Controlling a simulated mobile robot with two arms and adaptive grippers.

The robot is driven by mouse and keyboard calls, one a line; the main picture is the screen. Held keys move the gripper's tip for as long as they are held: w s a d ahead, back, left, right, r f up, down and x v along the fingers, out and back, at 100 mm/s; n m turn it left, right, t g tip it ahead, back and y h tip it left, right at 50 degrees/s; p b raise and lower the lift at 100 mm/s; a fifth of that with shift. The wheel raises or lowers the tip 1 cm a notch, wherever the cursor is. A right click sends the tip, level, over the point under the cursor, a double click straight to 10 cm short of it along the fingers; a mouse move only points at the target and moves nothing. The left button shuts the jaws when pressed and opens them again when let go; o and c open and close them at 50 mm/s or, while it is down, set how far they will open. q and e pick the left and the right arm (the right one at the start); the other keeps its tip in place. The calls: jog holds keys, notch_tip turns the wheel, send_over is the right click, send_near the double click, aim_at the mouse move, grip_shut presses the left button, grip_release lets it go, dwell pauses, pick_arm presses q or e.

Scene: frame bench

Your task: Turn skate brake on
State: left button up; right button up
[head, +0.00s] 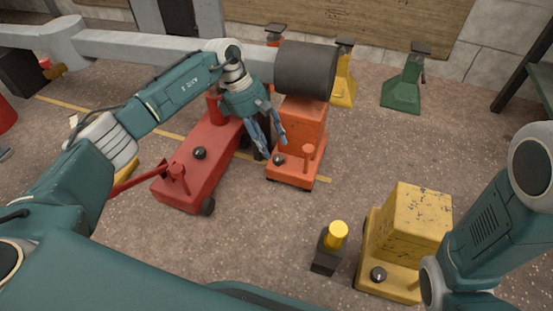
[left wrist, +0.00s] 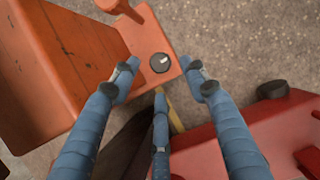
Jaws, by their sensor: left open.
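An orange skate (head: 303,132) stands under the dark cylindrical end of a grey beam. A black round knob (head: 279,159) with a white mark sits on its low front deck, beside an upright orange post (head: 308,152). In the left wrist view the knob (left wrist: 159,62) lies just beyond and between my fingertips, with a visible gap on each side. My left gripper (head: 274,146) is open and empty, pointing down at the knob; its blue fingers also show in the left wrist view (left wrist: 160,76). My right arm shows at the right, but its gripper is out of view.
A red wheeled jack (head: 195,165) with its own black knob stands close left of the orange skate. A yellow block-shaped unit (head: 408,225) with a knob and a small yellow-topped jack (head: 336,236) stand front right. Yellow and green stands (head: 402,88) are behind. Floor at centre right is clear.

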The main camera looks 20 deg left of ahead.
aim_at(278, 157)
pick_arm(q)
jog(key=b+x, duration=0.2)
jog(key=x, duration=0.3)
jog(key=shift+d+f+b, duration=0.1)
jog(key=shift+f+b, duration=0.1)
jog(key=shift+b, duration=0.2)
